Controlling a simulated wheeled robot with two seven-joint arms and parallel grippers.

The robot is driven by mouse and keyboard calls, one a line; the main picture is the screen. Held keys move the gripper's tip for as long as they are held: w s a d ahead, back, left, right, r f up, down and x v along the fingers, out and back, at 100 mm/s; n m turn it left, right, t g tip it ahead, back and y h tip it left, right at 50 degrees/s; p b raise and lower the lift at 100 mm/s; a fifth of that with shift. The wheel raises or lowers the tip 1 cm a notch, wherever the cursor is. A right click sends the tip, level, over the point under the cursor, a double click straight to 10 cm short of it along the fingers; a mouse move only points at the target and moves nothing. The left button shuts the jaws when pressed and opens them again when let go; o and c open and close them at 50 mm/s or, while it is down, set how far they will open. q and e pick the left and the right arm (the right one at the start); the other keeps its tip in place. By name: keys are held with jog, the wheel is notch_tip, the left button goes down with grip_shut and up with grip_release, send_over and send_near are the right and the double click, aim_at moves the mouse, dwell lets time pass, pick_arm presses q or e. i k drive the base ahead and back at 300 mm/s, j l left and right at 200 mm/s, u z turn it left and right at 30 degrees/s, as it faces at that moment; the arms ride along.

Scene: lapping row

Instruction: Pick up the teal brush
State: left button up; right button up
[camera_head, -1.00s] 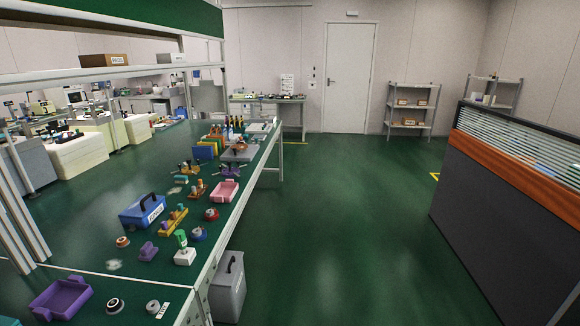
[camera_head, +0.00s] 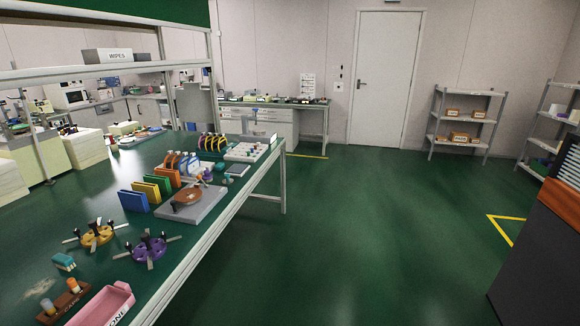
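A small teal block-shaped object (camera_head: 64,262), possibly the teal brush, lies on the green bench top near the lower left. Its details are too small to be sure. A smaller teal item (camera_head: 222,177) stands farther along the bench, by the grey plate; I cannot tell what it is. Neither of my grippers shows in the head view.
The long green bench (camera_head: 90,190) runs along the left. On it are a pink tray (camera_head: 102,305), a purple star-handled part (camera_head: 149,248), a yellow one (camera_head: 97,235) and a grey plate (camera_head: 190,206). Open green floor (camera_head: 370,240) lies right; a dark cabinet (camera_head: 535,260) stands far right.

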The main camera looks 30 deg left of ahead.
aim_at(63, 262)
jog(key=i+l+u, duration=0.1)
jog(key=i+u, duration=0.35)
jog(key=i+l+u, duration=0.3)
jog(key=i+u, duration=0.15)
jog(key=i+l+u, duration=0.85)
jog(key=l, duration=0.15)
